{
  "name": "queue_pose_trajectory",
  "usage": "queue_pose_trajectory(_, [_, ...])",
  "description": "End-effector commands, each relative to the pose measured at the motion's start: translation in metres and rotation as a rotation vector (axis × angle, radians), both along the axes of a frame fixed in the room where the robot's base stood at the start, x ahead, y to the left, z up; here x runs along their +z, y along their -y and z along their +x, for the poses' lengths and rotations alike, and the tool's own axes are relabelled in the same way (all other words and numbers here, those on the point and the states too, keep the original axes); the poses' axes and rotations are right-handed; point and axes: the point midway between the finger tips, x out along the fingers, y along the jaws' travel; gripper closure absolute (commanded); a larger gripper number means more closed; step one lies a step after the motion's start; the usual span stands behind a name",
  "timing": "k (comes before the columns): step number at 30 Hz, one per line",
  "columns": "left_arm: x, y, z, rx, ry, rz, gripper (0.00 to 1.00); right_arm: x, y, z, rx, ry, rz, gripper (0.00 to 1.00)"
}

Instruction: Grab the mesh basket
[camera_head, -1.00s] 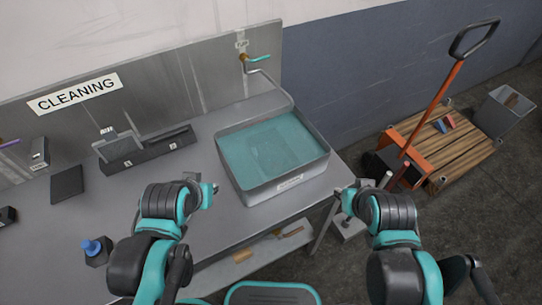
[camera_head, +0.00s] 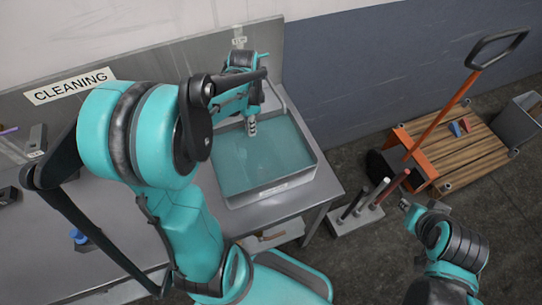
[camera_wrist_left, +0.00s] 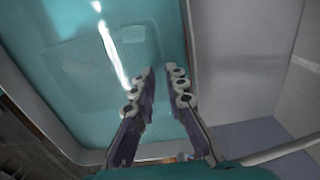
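A grey sink (camera_head: 300,188) filled with teal water (camera_head: 262,160) stands on the metal counter. I cannot clearly make out the mesh basket under the water in the head view. In the left wrist view, only a faint pale outline (camera_wrist_left: 130,34) shows through the water. My left gripper (camera_head: 252,128) points down over the rear part of the sink. Its two fingers (camera_wrist_left: 161,78) are apart with nothing visible between them, near the sink wall. My right gripper (camera_head: 405,205) is right of the counter, too small to read.
A bent tap (camera_head: 278,92) rises behind the sink. A rack (camera_head: 353,215) with upright handles stands right of the counter. Beyond it are a wooden-decked cart (camera_head: 455,158) with an orange handle and a grey bin (camera_head: 520,122). My left arm covers much of the counter.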

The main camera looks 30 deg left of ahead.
Motion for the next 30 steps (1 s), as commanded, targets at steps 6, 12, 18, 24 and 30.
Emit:
queue_pose_trajectory(6, [-0.028, -0.001, 0.001, 0.0, 0.0, 0.0, 0.87, -0.011, 0.0, 0.0, 0.0, 0.0, 0.0, 0.74])
queue_pose_trajectory(12, [-0.059, -0.004, 0.001, 0.001, 0.001, 0.0, 0.87, -0.024, 0.0, 0.0, 0.0, 0.0, 0.0, 0.74])
queue_pose_trajectory(18, [-0.075, -0.004, 0.001, 0.001, 0.001, 0.0, 0.87, -0.028, 0.0, 0.0, 0.0, 0.0, 0.0, 0.74])
queue_pose_trajectory(24, [-0.074, -0.004, 0.001, 0.001, 0.001, 0.0, 0.87, -0.027, 0.0, 0.0, 0.0, 0.0, 0.0, 0.74])
queue_pose_trajectory(30, [-0.074, -0.004, 0.001, 0.001, 0.001, 0.0, 1.0, -0.027, 0.0, 0.0, 0.0, 0.0, 0.0, 0.74])
